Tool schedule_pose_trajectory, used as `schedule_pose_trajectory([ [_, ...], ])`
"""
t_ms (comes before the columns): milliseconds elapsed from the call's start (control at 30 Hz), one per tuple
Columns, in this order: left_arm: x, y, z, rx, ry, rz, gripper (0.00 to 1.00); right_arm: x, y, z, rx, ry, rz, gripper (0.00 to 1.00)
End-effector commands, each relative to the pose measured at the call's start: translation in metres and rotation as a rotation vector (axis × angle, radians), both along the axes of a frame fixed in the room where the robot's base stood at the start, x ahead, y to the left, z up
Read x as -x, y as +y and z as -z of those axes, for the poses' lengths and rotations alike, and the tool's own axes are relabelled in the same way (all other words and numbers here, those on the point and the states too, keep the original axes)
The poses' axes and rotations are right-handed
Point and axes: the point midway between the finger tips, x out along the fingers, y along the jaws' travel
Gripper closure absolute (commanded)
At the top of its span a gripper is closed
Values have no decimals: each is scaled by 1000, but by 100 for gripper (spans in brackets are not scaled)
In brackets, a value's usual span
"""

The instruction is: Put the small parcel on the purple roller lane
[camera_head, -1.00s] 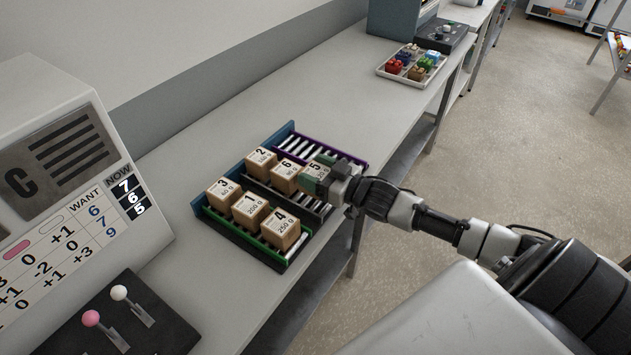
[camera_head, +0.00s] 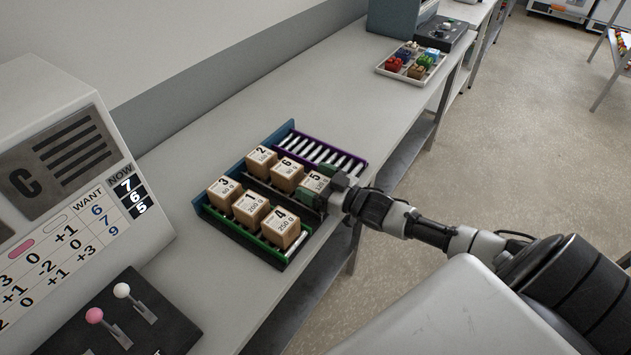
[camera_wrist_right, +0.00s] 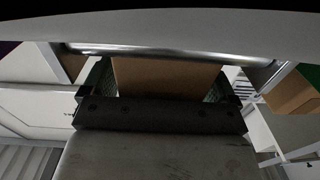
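Several small cardboard parcels with numbered white labels sit in a roller rack on the counter. Parcel 2 (camera_head: 261,160), parcel 6 (camera_head: 286,174) and parcel 5 (camera_head: 315,183) line up along the middle lane. Parcel 3 (camera_head: 224,193), parcel 1 (camera_head: 250,208) and parcel 4 (camera_head: 281,229) stand in the green lane (camera_head: 266,250). The purple roller lane (camera_head: 325,153) at the back is empty. My right gripper (camera_head: 318,185) has its fingers on both sides of parcel 5. In the right wrist view cardboard (camera_wrist_right: 165,76) fills the gap between the fingers. My left gripper is not in view.
A tray of small coloured items (camera_head: 412,66) lies farther along the counter. The counter (camera_head: 330,105) behind the purple lane is clear.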

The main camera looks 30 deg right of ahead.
Motion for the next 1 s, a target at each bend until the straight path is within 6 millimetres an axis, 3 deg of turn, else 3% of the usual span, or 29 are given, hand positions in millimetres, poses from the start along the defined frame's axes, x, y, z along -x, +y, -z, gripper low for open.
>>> schedule_pose_trajectory([
  [267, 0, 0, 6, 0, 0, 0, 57, 2, -1, 3, 0, 1, 0, 11],
  [700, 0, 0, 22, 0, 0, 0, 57, 70, -32, 4, 0, 4, 0, 11],
  [1000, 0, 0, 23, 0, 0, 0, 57, 96, -44, 3, -1, 1, 0, 11],
])
